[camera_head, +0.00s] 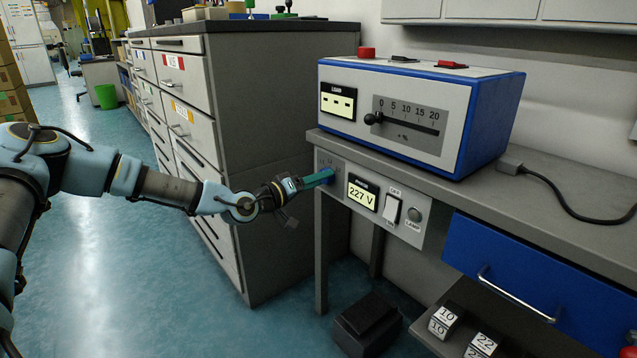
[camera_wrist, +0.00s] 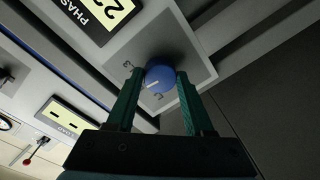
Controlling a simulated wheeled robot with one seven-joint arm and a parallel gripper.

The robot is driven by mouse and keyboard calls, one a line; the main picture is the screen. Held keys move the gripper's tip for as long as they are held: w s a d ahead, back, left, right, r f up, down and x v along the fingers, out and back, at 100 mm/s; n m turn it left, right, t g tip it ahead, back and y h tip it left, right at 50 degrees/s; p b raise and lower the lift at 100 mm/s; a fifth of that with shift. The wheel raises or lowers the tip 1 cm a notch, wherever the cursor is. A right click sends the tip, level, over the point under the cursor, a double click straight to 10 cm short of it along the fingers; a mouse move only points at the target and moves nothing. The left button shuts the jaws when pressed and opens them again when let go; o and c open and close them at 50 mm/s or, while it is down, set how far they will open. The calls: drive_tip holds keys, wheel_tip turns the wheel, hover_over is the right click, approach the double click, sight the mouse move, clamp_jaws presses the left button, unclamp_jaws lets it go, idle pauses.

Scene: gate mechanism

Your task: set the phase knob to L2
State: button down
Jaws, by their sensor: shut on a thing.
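The blue phase knob (camera_wrist: 159,78) sits on the grey panel in the wrist view, with a white pointer mark on its face. My gripper (camera_wrist: 161,76) has its two green fingers on either side of the knob, shut on it. A label ending in 3 shows beside one finger, and another partly covered label is near the other finger. The mark points toward the lower left of the wrist picture; which label it matches is not clear. In the head view my gripper (camera_head: 319,179) reaches the left end of the front panel (camera_head: 408,231) and hides the knob.
The panel has a display reading 227 V (camera_head: 362,193), a rocker switch (camera_head: 391,209) and a lamp (camera_head: 414,214). A blue and white box with a slider (camera_head: 405,125) stands on the bench above. A blue drawer (camera_head: 530,270) is at right; a grey cabinet (camera_head: 270,120) stands at left.

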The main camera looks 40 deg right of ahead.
drive_tip(key=shift+n, duration=0.7)
drive_tip(key=shift+c, duration=1.4)
unclamp_jaws()
drive_tip(key=shift+a, duration=0.1)
drive_tip(key=a, duration=1)
drive_tip(key=shift+a+r, duration=0.25)
drive_tip(key=shift+a, duration=0.05)
drive_tip(key=shift+w, duration=0.1)
